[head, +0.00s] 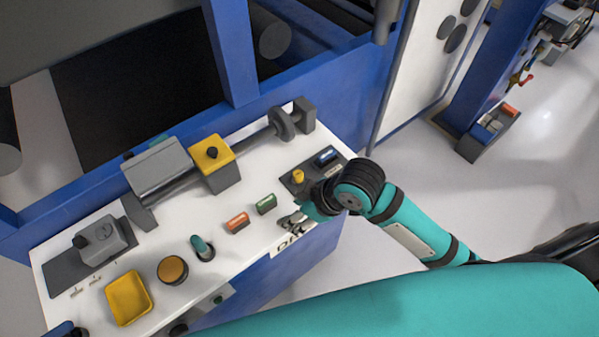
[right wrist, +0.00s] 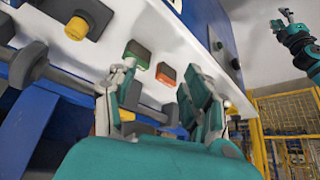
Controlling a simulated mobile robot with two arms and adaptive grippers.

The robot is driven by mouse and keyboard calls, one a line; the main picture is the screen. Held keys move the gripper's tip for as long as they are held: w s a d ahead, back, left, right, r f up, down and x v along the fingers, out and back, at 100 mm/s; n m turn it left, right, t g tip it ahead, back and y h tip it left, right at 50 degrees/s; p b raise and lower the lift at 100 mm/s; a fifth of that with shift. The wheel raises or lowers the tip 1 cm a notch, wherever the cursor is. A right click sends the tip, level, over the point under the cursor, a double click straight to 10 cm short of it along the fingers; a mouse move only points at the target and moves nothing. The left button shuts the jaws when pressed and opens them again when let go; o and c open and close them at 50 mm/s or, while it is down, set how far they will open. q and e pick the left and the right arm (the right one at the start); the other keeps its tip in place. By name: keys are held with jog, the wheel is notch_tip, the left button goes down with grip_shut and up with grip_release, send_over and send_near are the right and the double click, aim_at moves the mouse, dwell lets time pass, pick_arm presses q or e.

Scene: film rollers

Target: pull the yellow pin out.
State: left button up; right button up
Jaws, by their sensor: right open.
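A short yellow pin (head: 298,177) stands upright in a dark plate (head: 288,184) at the right end of the white panel. It also shows in the right wrist view (right wrist: 77,28), at upper left, outside the space between my fingers. My right gripper (head: 293,221) is open and empty over the panel's front edge, a little in front of the pin and apart from it. Its two fingers also show in the right wrist view (right wrist: 160,98). My left gripper (right wrist: 285,15) shows small at the top right of that view, far from the pin; its jaws are too small to read.
A green button (head: 266,204) and an orange button (head: 237,222) lie left of my right gripper. A dark blue part (head: 326,157) is beside the pin. A yellow-topped block (head: 213,154) sits on the grey shaft. A yellow tray (head: 129,299) is at lower left.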

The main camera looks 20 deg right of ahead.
jog(key=w+d+r+n+g, duration=0.1)
jog(key=w+d+r+n, duration=0.15)
jog(key=w, duration=0.25)
jog(key=g, duration=0.1)
send_near(299, 174)
pick_arm(q)
jog(key=shift+w+d+r+p, duration=0.1)
jog(key=shift+w+r+p, duration=0.15)
jog(key=shift+r+p, duration=0.75)
pick_arm(e)
jog(key=shift+n+h, duration=0.3)
jog(key=shift+n, duration=0.15)
jog(key=x, duration=0.9)
jog(key=shift+a+f, duration=0.2)
jog(key=shift+a, duration=0.15)
jog(key=shift+w, duration=0.1)
grip_shut()
